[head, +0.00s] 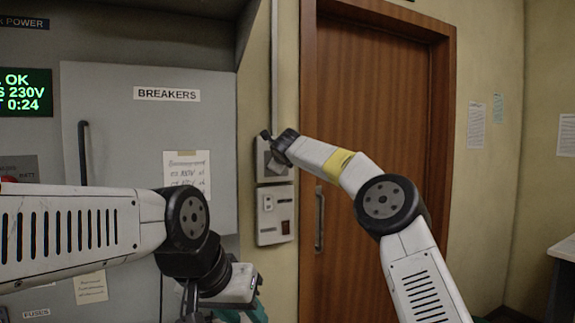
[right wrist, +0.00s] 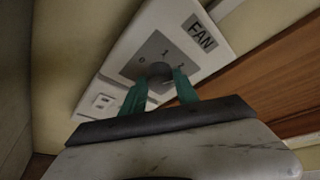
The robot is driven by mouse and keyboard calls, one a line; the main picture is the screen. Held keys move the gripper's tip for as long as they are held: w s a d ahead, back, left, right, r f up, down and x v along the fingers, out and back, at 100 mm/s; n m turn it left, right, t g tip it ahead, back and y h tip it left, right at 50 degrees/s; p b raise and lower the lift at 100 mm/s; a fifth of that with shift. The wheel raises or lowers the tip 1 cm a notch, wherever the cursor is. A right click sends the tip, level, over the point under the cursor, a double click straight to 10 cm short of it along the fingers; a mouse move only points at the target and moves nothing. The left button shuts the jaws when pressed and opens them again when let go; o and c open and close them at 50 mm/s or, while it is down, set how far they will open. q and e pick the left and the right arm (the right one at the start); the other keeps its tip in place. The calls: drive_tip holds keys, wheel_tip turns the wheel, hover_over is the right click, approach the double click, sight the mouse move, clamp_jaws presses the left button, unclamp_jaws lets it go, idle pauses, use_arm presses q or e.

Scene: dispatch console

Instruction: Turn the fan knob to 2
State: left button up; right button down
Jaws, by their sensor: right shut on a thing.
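The fan knob (right wrist: 159,72) is a dark round knob on a grey dial plate on a white wall box, beside a FAN label (right wrist: 200,35). Small marks sit around it, with a 0 at its left; its pointer direction is hard to read. My right gripper (right wrist: 160,84) has its teal fingers on both sides of the knob, shut on it. In the head view the fan box (head: 276,172) is partly covered by my right wrist, which hides the knob. My left gripper (head: 246,312) is low in the head view, cut by the bottom edge.
A second box with a socket and red switch (head: 275,215) hangs just below the fan box. A brown door (head: 375,130) with a handle (head: 319,220) is to the right. The grey BREAKERS cabinet (head: 135,125) is at left, behind my left arm.

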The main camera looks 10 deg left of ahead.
drive_tip(key=shift+m+y, duration=0.3)
drive_tip(key=shift+m, duration=0.1)
idle(0.3)
drive_tip(key=c, duration=0.9)
unclamp_jaws()
drive_tip(key=shift+v, duration=3.85)
drive_tip(key=shift+r, duration=0.15)
